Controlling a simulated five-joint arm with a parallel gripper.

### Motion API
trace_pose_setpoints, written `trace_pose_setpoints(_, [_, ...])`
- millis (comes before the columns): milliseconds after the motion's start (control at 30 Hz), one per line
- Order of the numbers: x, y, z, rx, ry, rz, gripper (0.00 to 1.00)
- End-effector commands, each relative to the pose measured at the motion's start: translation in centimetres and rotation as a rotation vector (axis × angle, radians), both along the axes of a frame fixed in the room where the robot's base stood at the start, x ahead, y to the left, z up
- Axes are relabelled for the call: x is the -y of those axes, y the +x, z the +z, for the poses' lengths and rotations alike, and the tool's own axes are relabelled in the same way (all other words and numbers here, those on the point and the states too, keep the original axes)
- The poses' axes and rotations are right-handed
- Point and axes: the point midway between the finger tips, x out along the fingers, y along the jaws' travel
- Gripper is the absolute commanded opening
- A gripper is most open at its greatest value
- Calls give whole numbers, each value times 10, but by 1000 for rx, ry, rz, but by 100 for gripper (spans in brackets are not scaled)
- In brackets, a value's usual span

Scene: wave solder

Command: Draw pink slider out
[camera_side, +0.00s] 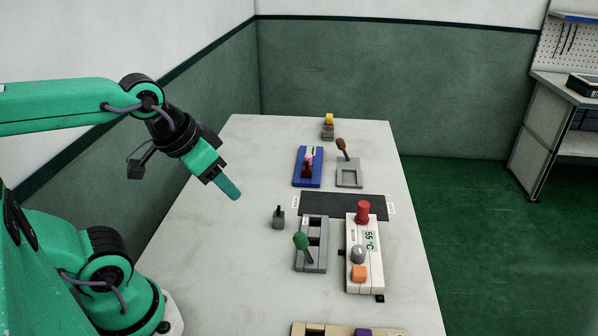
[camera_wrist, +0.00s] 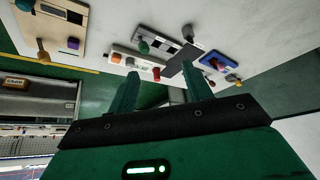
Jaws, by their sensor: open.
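The pink slider (camera_side: 309,160) stands on a blue base (camera_side: 300,180) toward the far part of the table in the side view. A dark reddish-brown part shows in front of it. The blue base also shows at the right of the wrist view (camera_wrist: 208,60), where the slider is too small to make out clearly. My gripper (camera_side: 235,194) is above the table, left of and apart from the blue base. Its two green fingers are spread in the wrist view (camera_wrist: 160,82), with nothing between them.
A grey unit with a brown lever (camera_side: 348,172) stands right beside the blue base. Nearer are a dark mat (camera_side: 330,206), a green-knobbed lever unit (camera_side: 313,252) and a white panel with red, grey and orange controls (camera_side: 364,280). The table's left side is clear.

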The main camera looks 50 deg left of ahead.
Motion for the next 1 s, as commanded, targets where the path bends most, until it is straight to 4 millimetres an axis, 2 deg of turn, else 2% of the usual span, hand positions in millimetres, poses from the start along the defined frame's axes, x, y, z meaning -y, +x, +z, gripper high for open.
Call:
trace_pose_setpoints(33, [0,0,0,0,0,0,44])
trace_pose_setpoints(200, [-1,3,2,-1,11,-16,11])
trace_pose_setpoints(267, [-2,6,3,-2,22,-35,0])
trace_pose_setpoints(433, [-6,22,10,-11,83,-135,0])
trace_pose_setpoints(567, [-11,43,17,-19,155,-256,0])
trace_pose_setpoints(1000, [-40,126,28,-62,427,-738,0])
